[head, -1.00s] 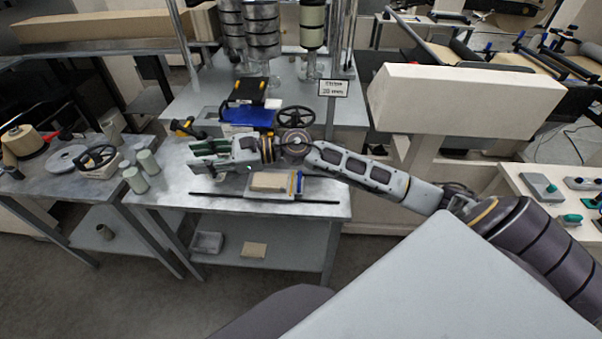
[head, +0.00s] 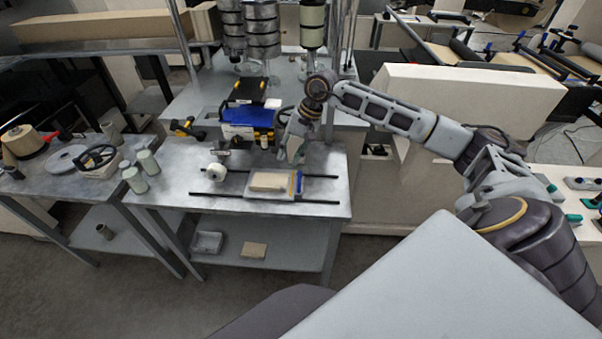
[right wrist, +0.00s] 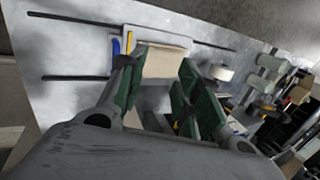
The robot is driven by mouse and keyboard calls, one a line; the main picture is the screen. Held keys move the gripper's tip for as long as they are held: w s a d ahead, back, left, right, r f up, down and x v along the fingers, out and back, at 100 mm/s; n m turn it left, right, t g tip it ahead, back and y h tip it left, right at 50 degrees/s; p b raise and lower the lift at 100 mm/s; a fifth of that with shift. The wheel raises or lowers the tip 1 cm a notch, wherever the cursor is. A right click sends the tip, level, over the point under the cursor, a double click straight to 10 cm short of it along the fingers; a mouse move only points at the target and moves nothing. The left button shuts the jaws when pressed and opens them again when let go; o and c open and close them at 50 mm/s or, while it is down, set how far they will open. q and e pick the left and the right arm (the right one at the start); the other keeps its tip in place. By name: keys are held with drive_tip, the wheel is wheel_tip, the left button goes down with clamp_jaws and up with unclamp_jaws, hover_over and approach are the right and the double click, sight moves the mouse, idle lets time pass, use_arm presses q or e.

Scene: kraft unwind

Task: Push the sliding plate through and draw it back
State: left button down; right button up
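The sliding plate (head: 285,195) is a pale plate lying across two dark rails on the metal bench. It carries a tan block (head: 268,181), with a blue strip and a yellow strip at its right end. In the right wrist view the plate (right wrist: 155,34) and the tan block (right wrist: 165,62) show beyond the fingers. My right gripper (head: 292,157) points down above the bench, just behind the plate's right end, and seems apart from it. In the right wrist view its green-padded fingers (right wrist: 157,74) are spread with nothing gripped. My left gripper is not in view.
A white roll (head: 217,171) stands left of the plate. A blue box (head: 248,116), a yellow-black tool (head: 187,127) and a partly hidden handwheel lie behind. A side table (head: 62,190) with cylinders stands left. The bench front is clear.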

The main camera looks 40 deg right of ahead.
sight(300, 176)
drive_tip(key=d+r+h, duration=0.1)
drive_tip(key=d+h, duration=0.1)
drive_tip(key=d, duration=0.4)
drive_tip(key=shift+s+d+n+g, duration=0.3)
drive_tip(key=shift+s+d, duration=0.05)
drive_tip(key=shift+s, duration=0.05)
drive_tip(key=shift+f, duration=0.1)
drive_tip(key=shift+d+p+x, duration=0.2)
drive_tip(key=shift+p+x, duration=1.15)
drive_tip(key=shift+x, duration=5.5)
clamp_jaws()
